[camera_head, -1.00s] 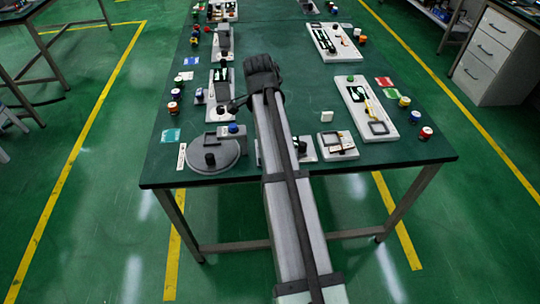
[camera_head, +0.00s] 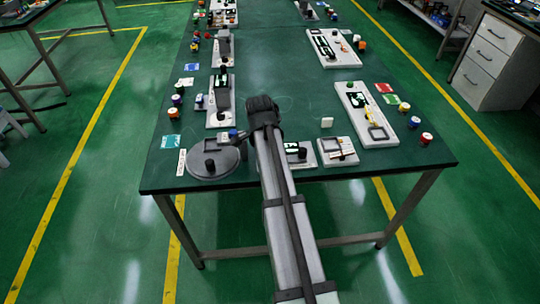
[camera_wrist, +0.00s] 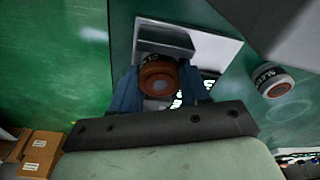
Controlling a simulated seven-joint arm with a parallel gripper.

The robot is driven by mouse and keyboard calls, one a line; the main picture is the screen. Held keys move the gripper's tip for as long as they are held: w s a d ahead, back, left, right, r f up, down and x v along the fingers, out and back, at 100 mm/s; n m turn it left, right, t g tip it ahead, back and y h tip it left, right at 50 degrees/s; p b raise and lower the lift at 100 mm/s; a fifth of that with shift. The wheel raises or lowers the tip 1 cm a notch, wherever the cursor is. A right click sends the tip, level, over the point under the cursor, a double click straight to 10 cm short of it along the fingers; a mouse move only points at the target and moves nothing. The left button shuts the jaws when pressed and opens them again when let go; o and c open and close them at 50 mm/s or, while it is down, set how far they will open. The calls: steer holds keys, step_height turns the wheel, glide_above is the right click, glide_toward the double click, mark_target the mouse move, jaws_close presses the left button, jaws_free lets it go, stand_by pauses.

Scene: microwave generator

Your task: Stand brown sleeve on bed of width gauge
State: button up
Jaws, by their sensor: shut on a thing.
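In the wrist view my gripper (camera_wrist: 158,73) is shut on the brown sleeve (camera_wrist: 158,80), a short round piece with a brown end and a pale band, seen end-on between the two blue fingers. Beyond it lies a white plate with a grey block, which looks like the width gauge (camera_wrist: 166,42). The sleeve overlaps the plate in the picture; I cannot tell whether it touches the bed. A dark label on the plate is partly hidden by the sleeve and right finger. In the head view my arm hides the gripper's tips and the held sleeve.
A second sleeve (camera_wrist: 272,80) with a label stands right of the plate in the wrist view. In the head view a round grey disc (camera_head: 200,170) is at the front left, and a small white plate (camera_head: 338,151) at the front right. The table's middle is clear.

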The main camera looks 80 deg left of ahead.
steer(key=shift+f, duration=0.1)
steer(key=o, duration=1.2)
steer(key=r, duration=0.4)
steer(key=s+r, duration=0.1)
steer(key=r, duration=0.7)
steer(key=shift+s+d, duration=0.35)
steer(key=shift+w, duration=0.1)
